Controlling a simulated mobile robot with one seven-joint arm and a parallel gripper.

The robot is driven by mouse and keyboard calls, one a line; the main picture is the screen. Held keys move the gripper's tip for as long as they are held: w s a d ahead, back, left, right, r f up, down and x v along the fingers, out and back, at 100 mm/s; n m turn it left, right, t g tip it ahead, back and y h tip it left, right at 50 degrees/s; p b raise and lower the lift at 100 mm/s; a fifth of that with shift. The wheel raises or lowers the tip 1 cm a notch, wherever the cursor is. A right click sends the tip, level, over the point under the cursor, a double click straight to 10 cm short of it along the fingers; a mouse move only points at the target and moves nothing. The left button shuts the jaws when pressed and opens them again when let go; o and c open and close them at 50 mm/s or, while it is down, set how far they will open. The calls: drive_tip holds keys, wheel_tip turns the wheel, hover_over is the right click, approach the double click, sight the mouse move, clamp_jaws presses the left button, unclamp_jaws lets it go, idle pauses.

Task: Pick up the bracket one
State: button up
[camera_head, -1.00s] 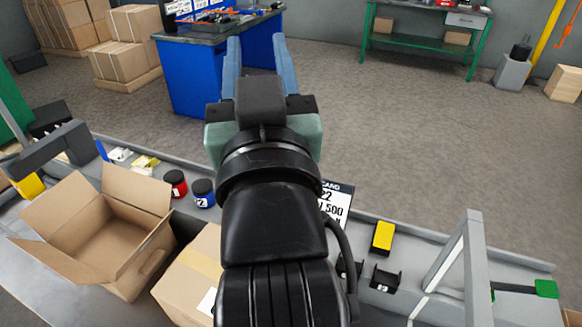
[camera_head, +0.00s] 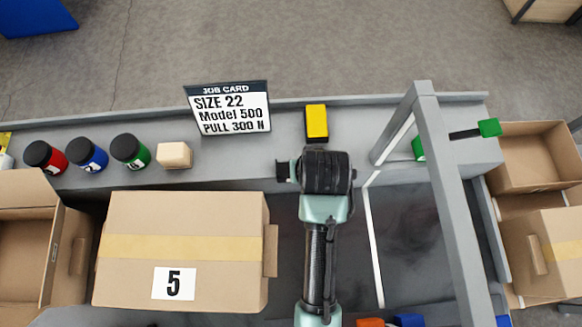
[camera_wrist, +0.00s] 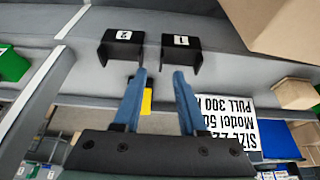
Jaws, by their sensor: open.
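Two small black brackets stand side by side in the wrist view. Bracket one (camera_wrist: 181,42), labelled 1, is on the right, and bracket two (camera_wrist: 122,39), labelled 2, is on the left. My gripper (camera_wrist: 160,73) has blue fingers that are apart, with nothing between the tips. The tips appear just short of the brackets, pointing at the gap between them, and I see no contact. In the head view my wrist hides the fingers and most of the bracket area. A dark piece shows at its left edge, with no readable label.
A job card (camera_head: 228,110) and a yellow block (camera_head: 316,120) stand at the bench's back edge. A closed box (camera_head: 180,250) marked 5 is left of my arm. A grey frame (camera_head: 440,180) rises on the right. Several colored jars and a wooden block stand at left.

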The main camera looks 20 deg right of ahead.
sight(283, 169)
drive_tip(key=x, duration=0.6)
drive_tip(key=shift+w+f, duration=0.15)
drive_tip(key=shift+w, duration=0.15)
clamp_jaws()
